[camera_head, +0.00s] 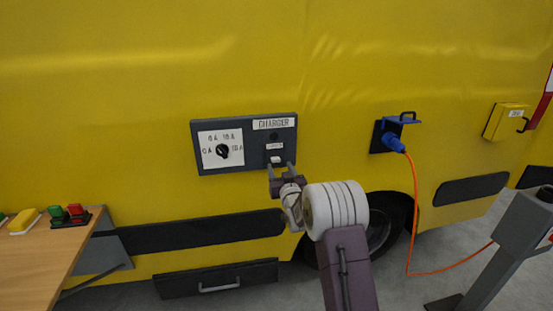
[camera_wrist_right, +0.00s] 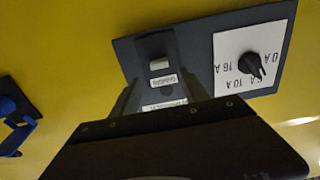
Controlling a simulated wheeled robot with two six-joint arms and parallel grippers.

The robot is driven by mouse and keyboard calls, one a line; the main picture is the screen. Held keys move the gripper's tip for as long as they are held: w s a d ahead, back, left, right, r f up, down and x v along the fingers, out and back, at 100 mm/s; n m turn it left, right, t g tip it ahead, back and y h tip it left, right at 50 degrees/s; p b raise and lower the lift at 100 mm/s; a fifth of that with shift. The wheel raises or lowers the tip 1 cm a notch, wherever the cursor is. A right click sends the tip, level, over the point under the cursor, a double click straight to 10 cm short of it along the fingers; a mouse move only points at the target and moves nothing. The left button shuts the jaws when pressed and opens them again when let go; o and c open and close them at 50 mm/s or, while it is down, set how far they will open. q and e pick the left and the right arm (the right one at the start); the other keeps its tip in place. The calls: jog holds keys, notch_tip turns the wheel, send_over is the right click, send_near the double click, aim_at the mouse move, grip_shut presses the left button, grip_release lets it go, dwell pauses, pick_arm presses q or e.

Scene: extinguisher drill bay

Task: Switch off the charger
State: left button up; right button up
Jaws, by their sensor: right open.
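The dark charger panel (camera_head: 185,138) is fixed to the yellow vehicle side, with a "CHARGER" label at its top right. A black rotary knob (camera_head: 222,151) sits on a white dial marked in amps at its left. A small light switch (camera_head: 276,159) is at its lower right, below a small label. My right gripper (camera_head: 281,167) is open and empty just in front of and below the switch; I cannot tell whether it touches. The wrist view shows the panel upside down, with the switch (camera_wrist_right: 159,64) and the knob (camera_wrist_right: 252,65). My left gripper is out of view.
A blue plug (camera_head: 394,143) with an orange cable sits in a socket to the right, leading to a grey post (camera_head: 500,240). A wooden table (camera_head: 45,260) at the left bears green, red and yellow buttons. A yellow box (camera_head: 505,121) hangs at the far right.

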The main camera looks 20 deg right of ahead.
aim_at(275, 156)
jog(key=p+x, duration=0.4)
jog(key=shift+w+d+r, duration=0.1)
jog(key=shift+w+r, duration=0.2)
jog(key=shift+w, duration=0.05)
jog(key=shift+w+d+f, duration=0.1)
jog(key=shift+w+f, duration=0.2)
jog(key=shift+w, duration=0.15)
jog(key=shift+w+d, duration=0.1)
jog(key=shift+w, duration=0.4)
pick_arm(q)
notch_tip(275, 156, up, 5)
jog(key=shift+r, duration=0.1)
pick_arm(e)
jog(key=shift+c, duration=0.3)
